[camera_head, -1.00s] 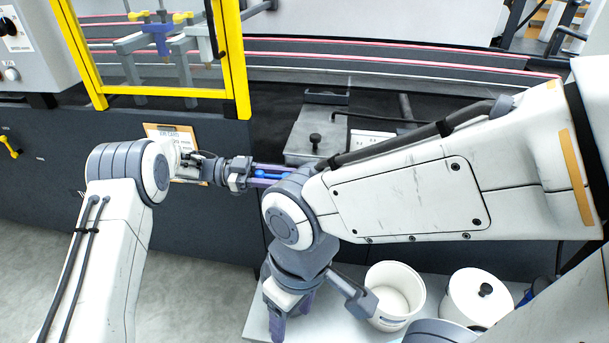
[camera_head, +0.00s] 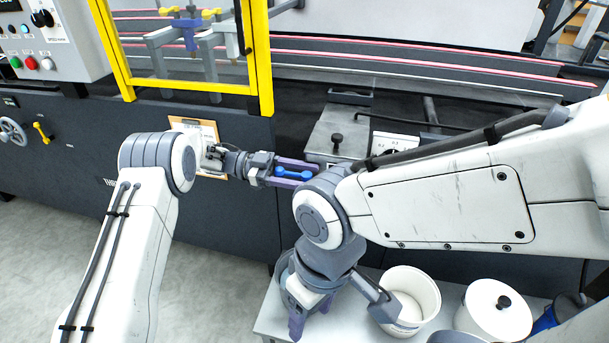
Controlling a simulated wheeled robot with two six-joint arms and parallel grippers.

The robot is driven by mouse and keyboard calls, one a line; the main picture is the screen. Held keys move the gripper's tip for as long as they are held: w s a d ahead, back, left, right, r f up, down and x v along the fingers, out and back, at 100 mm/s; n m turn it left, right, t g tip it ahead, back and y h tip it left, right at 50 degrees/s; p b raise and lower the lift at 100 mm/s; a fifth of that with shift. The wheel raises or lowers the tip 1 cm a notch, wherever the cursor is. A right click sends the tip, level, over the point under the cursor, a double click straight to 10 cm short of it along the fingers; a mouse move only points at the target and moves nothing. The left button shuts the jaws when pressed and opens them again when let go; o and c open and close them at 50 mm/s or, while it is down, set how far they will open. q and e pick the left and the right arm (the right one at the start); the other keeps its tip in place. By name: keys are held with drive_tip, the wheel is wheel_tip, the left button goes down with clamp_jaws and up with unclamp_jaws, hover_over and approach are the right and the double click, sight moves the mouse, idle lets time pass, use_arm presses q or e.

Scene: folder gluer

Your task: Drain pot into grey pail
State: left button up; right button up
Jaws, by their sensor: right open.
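The pot is likely the grey metal box (camera_head: 326,128) with a black knob on its lid, set in the machine. My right arm partly hides it. A blue bar (camera_head: 293,174), perhaps a handle, shows between the purple fingers of my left gripper (camera_head: 296,176), in front of the machine. I cannot tell whether they grip it. My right gripper (camera_head: 310,314) is open, pointing down over the left of the low light table. A whitish open pail (camera_head: 424,290) stands right of it; its inside looks pale.
A white lidded container (camera_head: 480,316) with a black knob stands right of the open pail on the light table (camera_head: 352,329). A yellow guard frame (camera_head: 262,75) and control panel (camera_head: 62,50) are at upper left. Grey floor is free at lower left.

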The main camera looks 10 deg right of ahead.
use_arm(q)
drive_tip(key=v, duration=1)
drive_tip(key=shift+w+a, duration=0.15)
drive_tip(key=shift+a, duration=0.05)
